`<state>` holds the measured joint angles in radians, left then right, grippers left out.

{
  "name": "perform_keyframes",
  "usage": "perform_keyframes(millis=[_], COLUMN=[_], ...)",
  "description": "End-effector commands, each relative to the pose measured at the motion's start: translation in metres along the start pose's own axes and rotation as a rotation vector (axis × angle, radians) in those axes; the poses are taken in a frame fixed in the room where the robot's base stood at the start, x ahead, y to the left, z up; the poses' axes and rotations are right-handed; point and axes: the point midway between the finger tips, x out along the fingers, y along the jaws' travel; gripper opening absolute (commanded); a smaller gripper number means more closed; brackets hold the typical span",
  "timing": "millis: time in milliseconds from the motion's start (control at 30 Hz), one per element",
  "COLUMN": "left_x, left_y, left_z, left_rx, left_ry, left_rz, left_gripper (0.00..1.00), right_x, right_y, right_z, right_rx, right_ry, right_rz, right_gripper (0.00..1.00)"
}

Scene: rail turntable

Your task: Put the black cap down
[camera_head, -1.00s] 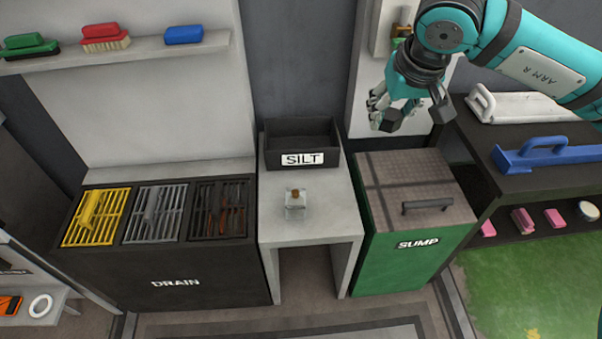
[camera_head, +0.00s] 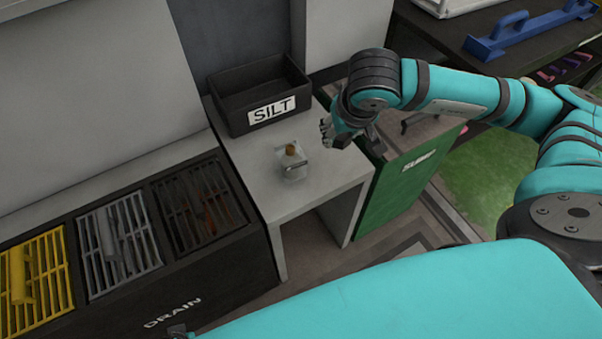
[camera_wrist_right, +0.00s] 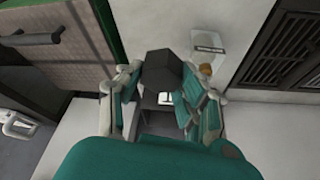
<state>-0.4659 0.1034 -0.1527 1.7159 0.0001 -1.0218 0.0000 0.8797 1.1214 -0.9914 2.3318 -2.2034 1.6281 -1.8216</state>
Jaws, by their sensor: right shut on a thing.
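My right gripper (camera_head: 348,136) hangs over the edge between the grey bench and the green sump, to the right of the glass bottle. In the right wrist view its fingers (camera_wrist_right: 160,100) are shut on the black cap (camera_wrist_right: 162,70), a dark faceted piece. The cap is held clear of any surface in that view. In the head view the gripper's own dark parts make the cap hard to tell apart.
A glass bottle with a cork (camera_head: 292,162) stands on the grey bench (camera_head: 245,160). Behind it is the black SILT box (camera_head: 247,112). The drain grates (camera_head: 115,240) are to the left, the green sump (camera_head: 400,185) to the right. Bare bench top lies around the bottle.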

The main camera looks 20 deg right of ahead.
Motion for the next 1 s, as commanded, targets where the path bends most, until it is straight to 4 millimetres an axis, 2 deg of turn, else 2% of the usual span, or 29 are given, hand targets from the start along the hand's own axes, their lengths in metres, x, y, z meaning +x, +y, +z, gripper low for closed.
perform_keyframes(millis=[33,200,300,467,567,700,1000], left_x=[-0.002,-0.051,-0.075,-0.099,-0.108,-0.126,-0.124], left_y=[-0.001,-0.003,-0.004,-0.005,-0.005,-0.006,-0.006], left_z=[-0.009,-0.027,-0.03,-0.03,-0.028,-0.026,-0.026], left_rx=[-0.002,-0.008,-0.01,-0.012,-0.012,-0.013,-0.013], left_ry=[0.02,0.053,0.065,0.076,0.084,0.092,0.091], left_rz=[-0.002,-0.008,-0.01,-0.013,-0.014,-0.015,-0.015], left_gripper=[0.93,0.93,0.93,0.93,0.93,0.93,0.93], right_x=[0.029,0.065,0.076,0.084,0.091,0.101,0.139], right_y=[0.012,0.039,0.048,0.055,0.055,0.051,0.042], right_z=[0.025,0.069,0.086,0.097,0.091,0.061,-0.009], right_rx=[0.016,0.053,0.063,0.068,0.072,0.077,0.074], right_ry=[-0.009,-0.005,-0.004,-0.001,0.004,0.003,0.0], right_rz=[0.012,0.027,0.03,0.029,0.027,0.023,0.023], right_gripper=[0.0,0.0,0.0,0.0,0.0,0.0,0.0])
